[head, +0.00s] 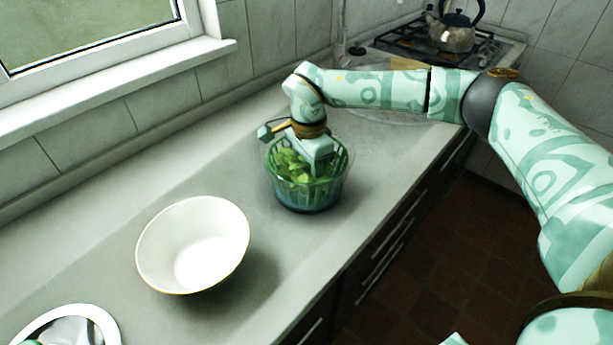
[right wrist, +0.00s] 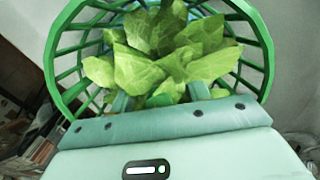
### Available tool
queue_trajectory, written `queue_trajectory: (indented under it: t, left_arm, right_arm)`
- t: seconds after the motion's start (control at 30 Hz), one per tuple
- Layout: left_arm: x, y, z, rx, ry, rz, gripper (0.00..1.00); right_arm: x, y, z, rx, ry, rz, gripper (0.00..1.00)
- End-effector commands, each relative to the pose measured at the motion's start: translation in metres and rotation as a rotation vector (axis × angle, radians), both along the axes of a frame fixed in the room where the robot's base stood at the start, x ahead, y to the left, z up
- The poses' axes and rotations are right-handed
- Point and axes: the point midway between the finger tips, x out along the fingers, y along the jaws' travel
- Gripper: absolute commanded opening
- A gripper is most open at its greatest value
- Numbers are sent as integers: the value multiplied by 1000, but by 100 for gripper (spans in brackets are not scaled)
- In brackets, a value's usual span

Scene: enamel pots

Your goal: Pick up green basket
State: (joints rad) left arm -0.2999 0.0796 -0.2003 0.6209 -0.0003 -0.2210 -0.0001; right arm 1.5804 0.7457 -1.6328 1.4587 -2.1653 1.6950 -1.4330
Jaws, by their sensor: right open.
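The green basket (head: 309,193) is a slatted round basket holding green leaves (head: 292,168). It stands upright on the counter, seemingly inside a clear outer bowl with a dark bluish bottom. My right gripper (head: 312,160) reaches down over the basket from above, its fingers near the leaves. In the right wrist view the basket rim (right wrist: 266,50) curves around the leaves (right wrist: 160,55). The two fingers of the right gripper (right wrist: 160,95) are apart, with leaves showing between them. The fingertips are partly hidden among the leaves. My left gripper is not in view.
A white bowl (head: 193,245) stands on the grey counter (head: 95,225), left of the basket. A round white-rimmed object (head: 68,312) is cut off at the lower left. A kettle (head: 452,32) stands on the stove at the back right. The counter's front edge drops to dark drawers.

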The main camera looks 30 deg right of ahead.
Motion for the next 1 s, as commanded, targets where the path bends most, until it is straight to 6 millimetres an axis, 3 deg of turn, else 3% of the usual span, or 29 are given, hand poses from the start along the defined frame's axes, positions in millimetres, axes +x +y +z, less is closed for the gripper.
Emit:
queue_trajectory:
  t: [0.2, 0.4, 0.73, 1.0]
  left_arm:
    - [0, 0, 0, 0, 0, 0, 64]
    - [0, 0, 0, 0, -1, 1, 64]
    - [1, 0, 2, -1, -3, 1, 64]
    - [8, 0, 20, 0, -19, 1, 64]
  right_arm:
    - [0, 0, -2, 1, -3, 1, 47]
    - [0, 1, -1, 1, -2, 1, 0]
    - [0, 1, 5, 1, -4, 0, 0]
    - [1, 1, 64, 1, -8, 0, 0]
